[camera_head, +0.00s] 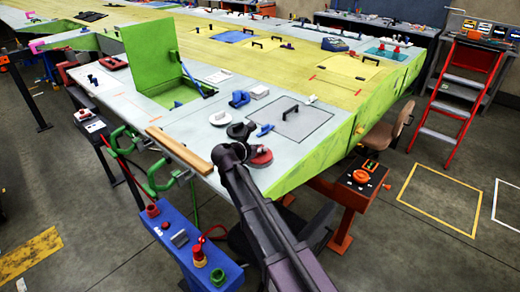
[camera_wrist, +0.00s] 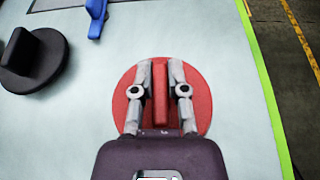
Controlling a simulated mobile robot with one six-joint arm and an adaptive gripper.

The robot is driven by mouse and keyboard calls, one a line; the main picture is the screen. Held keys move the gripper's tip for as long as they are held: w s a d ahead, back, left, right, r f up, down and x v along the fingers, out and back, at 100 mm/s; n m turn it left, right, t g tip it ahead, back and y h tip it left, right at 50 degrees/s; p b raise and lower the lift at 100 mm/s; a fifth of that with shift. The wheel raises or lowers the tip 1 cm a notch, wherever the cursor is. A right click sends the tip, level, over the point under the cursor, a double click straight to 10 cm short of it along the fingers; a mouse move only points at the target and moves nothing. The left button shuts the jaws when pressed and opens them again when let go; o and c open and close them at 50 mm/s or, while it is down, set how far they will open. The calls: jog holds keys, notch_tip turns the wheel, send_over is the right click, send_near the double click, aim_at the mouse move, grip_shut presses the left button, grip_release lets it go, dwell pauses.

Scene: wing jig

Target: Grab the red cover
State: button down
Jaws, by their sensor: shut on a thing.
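The red cover (camera_wrist: 121,101) is a round red disc with a raised bar handle (camera_wrist: 160,80) across its middle. In the wrist view it lies on the pale work surface, under my gripper. My gripper (camera_wrist: 160,70) has its two grey fingers on either side of the bar and is shut on it. In the head view the red cover (camera_head: 262,158) shows at the near corner of the wing jig, partly hidden by my gripper (camera_head: 246,146) and arm. I cannot tell whether the cover is lifted off the surface.
A black round knob piece (camera_wrist: 35,62) and a blue clip (camera_wrist: 96,15) lie left of the cover. The green table edge (camera_wrist: 262,85) runs close on the right. An open green hatch lid (camera_head: 150,53) stands upright farther back. A wooden strip (camera_head: 178,149) lies along the left edge.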

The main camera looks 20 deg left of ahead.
jog(key=shift+r+p, duration=1.55)
jog(key=shift+r, duration=0.1)
jog(key=a, duration=0.5)
jog(key=s+a+r+p, duration=0.1)
jog(key=a, duration=1)
jog(key=shift+s+r, duration=0.2)
jog(key=shift+s, duration=0.1)
